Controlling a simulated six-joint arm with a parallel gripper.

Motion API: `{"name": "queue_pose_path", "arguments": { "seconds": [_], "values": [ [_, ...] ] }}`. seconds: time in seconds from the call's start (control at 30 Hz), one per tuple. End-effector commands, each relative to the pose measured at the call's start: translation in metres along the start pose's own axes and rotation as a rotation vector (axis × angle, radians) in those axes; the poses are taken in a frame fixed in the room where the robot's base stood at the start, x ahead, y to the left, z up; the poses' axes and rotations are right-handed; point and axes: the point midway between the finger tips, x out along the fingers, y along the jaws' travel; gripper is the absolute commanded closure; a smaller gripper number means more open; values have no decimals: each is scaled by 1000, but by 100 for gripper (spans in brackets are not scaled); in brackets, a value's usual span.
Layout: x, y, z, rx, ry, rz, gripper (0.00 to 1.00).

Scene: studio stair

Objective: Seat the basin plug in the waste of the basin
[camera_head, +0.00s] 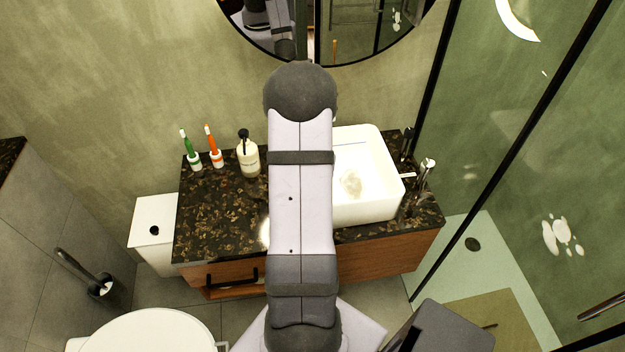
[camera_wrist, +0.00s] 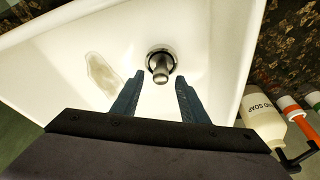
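The white basin (camera_head: 385,205) stands on the dark speckled counter, partly covered by my arm; its inside fills much of the wrist view (camera_wrist: 215,50). In the wrist view, the round dark-rimmed waste (camera_wrist: 151,53) is in the basin floor. A shiny metal piece, seemingly the basin plug (camera_wrist: 160,66), shows at the waste; I cannot tell whether it sits in it or above it. My gripper (camera_wrist: 160,76) is open, its two blue fingers apart, with the plug in line with the gap between the fingertips. My gripper is hidden in the head view.
A metal tap (camera_head: 424,175) is right of the basin. A pale patch (camera_wrist: 102,76) marks the basin floor.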

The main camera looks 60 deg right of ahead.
Motion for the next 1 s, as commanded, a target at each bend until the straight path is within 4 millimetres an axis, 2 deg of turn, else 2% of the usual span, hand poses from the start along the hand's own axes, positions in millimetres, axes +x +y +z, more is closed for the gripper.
{"name": "queue_pose_path", "arguments": {
  "seconds": [0.53,1.0],
  "values": [
    [-63,0,-19,-1,1,0,60],
    [-66,0,-20,0,0,0,60]
  ]
}}
